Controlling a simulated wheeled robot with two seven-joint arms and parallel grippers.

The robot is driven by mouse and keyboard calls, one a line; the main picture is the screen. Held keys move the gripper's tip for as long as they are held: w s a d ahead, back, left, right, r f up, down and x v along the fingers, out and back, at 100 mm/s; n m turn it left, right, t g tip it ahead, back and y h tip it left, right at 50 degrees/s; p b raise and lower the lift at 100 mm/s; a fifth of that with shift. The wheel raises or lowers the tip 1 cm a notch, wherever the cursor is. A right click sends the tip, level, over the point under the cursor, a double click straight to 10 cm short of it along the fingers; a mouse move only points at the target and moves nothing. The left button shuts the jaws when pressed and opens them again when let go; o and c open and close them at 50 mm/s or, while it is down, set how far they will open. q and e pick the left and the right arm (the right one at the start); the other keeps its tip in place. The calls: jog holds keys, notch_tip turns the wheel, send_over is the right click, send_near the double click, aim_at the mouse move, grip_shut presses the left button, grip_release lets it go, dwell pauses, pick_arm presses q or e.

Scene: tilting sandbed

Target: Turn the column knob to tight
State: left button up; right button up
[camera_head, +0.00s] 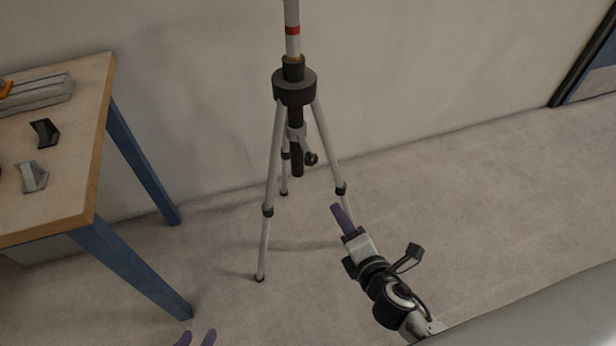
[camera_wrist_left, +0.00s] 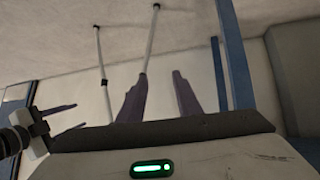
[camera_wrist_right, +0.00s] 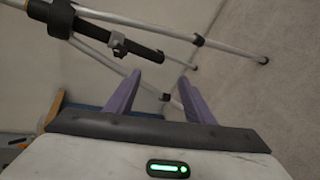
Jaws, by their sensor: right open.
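The column knob (camera_head: 311,158) is a small dark knob on a grey clamp at the tripod's black lower column (camera_head: 297,160). In the right wrist view the knob area (camera_wrist_right: 118,42) shows up and left of the fingers. My right gripper (camera_head: 337,208) is below and right of the knob in the head view, apart from it. Its purple fingers (camera_wrist_right: 160,77) are spread and empty in the right wrist view. My left gripper (camera_head: 196,334) shows only its fingertips at the bottom edge. Its fingers (camera_wrist_left: 166,78) are apart and empty, away from the tripod.
The tripod (camera_head: 270,185) stands on the grey floor near the wall. Floor right of the tripod is clear.

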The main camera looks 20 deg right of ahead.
aim_at(312, 161)
jog(key=w+r+n+t+b, duration=0.1)
jog(key=w+n+b, duration=0.1)
jog(key=w+n, duration=0.3)
jog(key=w+a+r+n+t+b, duration=0.1)
jog(key=w+n+t+b, duration=0.1)
jog(key=w+n, duration=0.3)
jog(key=w+a+r+n+t+y+b, duration=0.1)
jog(key=w+n+b, duration=0.1)
jog(key=w+n, duration=0.2)
jog(key=shift+w+r+n+t, duration=0.15)
jog(key=shift+w+n+t, duration=0.2)
jog(key=shift+w, duration=1.3)
pick_arm(q)
jog(key=shift+w+d+f, duration=0.1)
jog(key=shift+d+f, duration=0.15)
jog(key=shift+f, duration=0.9)
jog(key=shift+w+d+f, duration=0.1)
jog(key=shift+d+f, duration=0.1)
jog(key=shift+f, duration=0.95)
pick_arm(e)
jog(key=shift+w, duration=0.6)
jog(key=c, duration=1)
pick_arm(q)
jog(key=shift+s+f, duration=0.1)
jog(key=shift+f, duration=0.1)
